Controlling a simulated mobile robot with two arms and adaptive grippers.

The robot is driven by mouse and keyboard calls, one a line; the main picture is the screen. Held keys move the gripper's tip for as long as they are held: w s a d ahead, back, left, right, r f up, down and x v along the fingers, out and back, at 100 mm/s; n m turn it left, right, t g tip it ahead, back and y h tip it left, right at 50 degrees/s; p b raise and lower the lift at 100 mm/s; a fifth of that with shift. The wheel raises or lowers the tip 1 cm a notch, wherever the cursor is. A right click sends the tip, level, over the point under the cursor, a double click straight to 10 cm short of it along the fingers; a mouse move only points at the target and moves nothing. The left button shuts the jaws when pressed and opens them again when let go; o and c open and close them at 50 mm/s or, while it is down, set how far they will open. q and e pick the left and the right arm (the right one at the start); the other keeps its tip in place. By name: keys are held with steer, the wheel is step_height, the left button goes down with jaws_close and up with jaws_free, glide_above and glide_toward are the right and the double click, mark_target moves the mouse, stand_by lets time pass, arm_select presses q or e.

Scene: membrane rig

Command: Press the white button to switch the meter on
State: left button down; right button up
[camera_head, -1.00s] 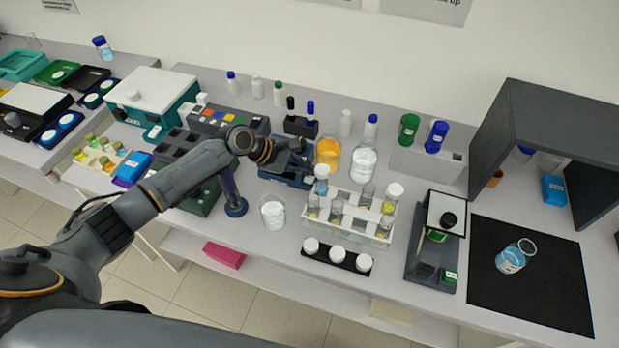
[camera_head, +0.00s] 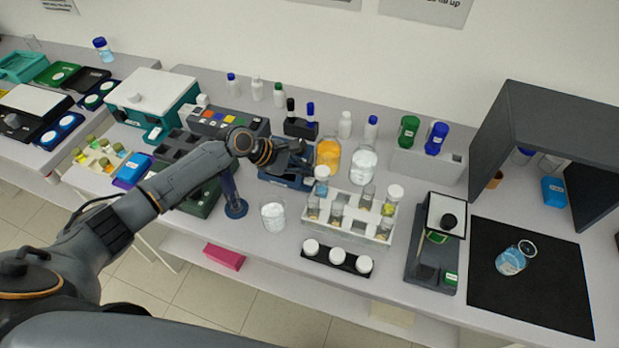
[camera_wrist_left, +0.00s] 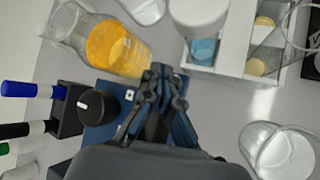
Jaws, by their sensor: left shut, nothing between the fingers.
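A dark blue device (camera_head: 284,181) stands on the bench and is mostly hidden by my left arm in the head view. In the left wrist view the blue device (camera_wrist_left: 108,126) shows a black knob and a small white square (camera_wrist_left: 129,92), which may be the white button; I cannot tell for sure. My left gripper (camera_head: 297,158) is over this device. In the left wrist view the left gripper (camera_wrist_left: 167,77) is shut and empty, with its fingertips just right of the white square. I cannot tell whether they touch the device. My right gripper is not in view.
An orange-filled flask (camera_head: 328,153) and a clear flask (camera_head: 364,164) stand close beside the device. A vial rack (camera_head: 347,219) and a glass beaker (camera_head: 273,216) are to the front. A marker holder (camera_head: 299,128) is behind. A black mat (camera_head: 480,292) lies at the right.

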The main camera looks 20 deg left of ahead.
arm_select(q)
steer(key=shift+f, duration=0.15)
steer(key=shift+f, duration=0.3)
steer(key=shift+f, duration=0.55)
stand_by(0.9)
steer(key=shift+r, duration=0.1)
steer(key=shift+r+p, duration=0.85)
steer(key=shift+p, duration=0.15)
